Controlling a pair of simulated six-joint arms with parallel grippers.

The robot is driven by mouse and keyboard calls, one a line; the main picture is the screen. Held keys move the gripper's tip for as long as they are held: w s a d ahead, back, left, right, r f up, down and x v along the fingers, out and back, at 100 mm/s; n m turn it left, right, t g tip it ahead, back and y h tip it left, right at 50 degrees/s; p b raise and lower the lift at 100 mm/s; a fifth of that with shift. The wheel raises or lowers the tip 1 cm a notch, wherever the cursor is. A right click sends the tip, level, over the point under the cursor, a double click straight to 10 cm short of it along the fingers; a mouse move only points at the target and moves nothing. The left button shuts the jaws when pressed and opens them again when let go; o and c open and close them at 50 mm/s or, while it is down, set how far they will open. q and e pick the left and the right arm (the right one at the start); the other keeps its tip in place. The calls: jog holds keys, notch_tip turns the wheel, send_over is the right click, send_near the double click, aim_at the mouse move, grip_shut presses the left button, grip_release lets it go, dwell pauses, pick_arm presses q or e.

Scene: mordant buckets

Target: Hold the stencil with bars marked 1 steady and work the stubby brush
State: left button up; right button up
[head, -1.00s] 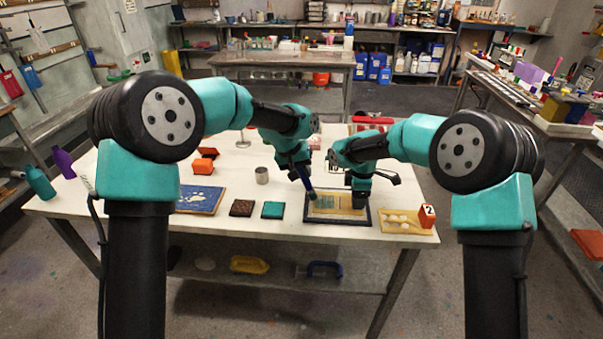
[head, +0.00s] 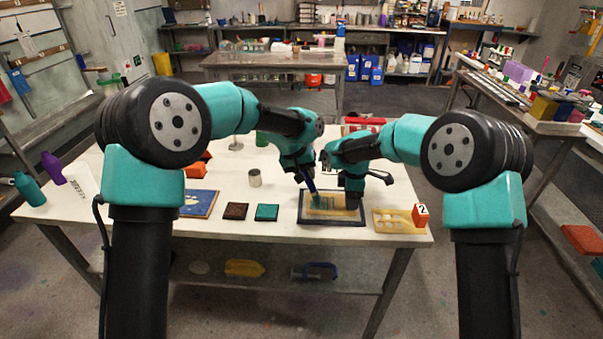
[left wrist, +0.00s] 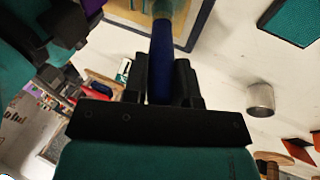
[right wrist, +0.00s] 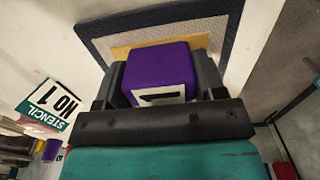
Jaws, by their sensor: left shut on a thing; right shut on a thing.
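The tan stencil (head: 345,204) lies inside a dark-bordered frame (head: 332,222) at the front of the table. Teal marks show on it beside the brush. My right gripper (head: 352,195) is shut on the stencil's purple block (right wrist: 160,68), which has a black bar on a white label. It hides the block in the head view. My left gripper (head: 307,177) is shut on the blue handle of the stubby brush (head: 311,186). The brush tilts down to the left part of the stencil. The handle also shows in the left wrist view (left wrist: 161,65); whether the bristles touch is unclear.
Left of the frame lie a teal pad (head: 266,212), a brown pad (head: 236,211) and a blue board (head: 200,209). A metal cup (head: 254,178) stands behind. Close on the right is another stencil (head: 390,224) with an orange block marked 2 (head: 421,215).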

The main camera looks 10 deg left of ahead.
pick_arm(q)
jog(key=shift+d, duration=0.15)
jog(key=shift+w+d, duration=0.1)
jog(key=shift+d, duration=1.35)
jog(key=shift+f, duration=0.1)
jog(key=shift+d+f, duration=0.15)
jog(key=shift+d, duration=1.75)
jog(key=shift+a, duration=0.1)
jog(key=shift+a+r, duration=0.2)
jog(key=shift+a, duration=1.4)
jog(key=shift+a, duration=0.1)
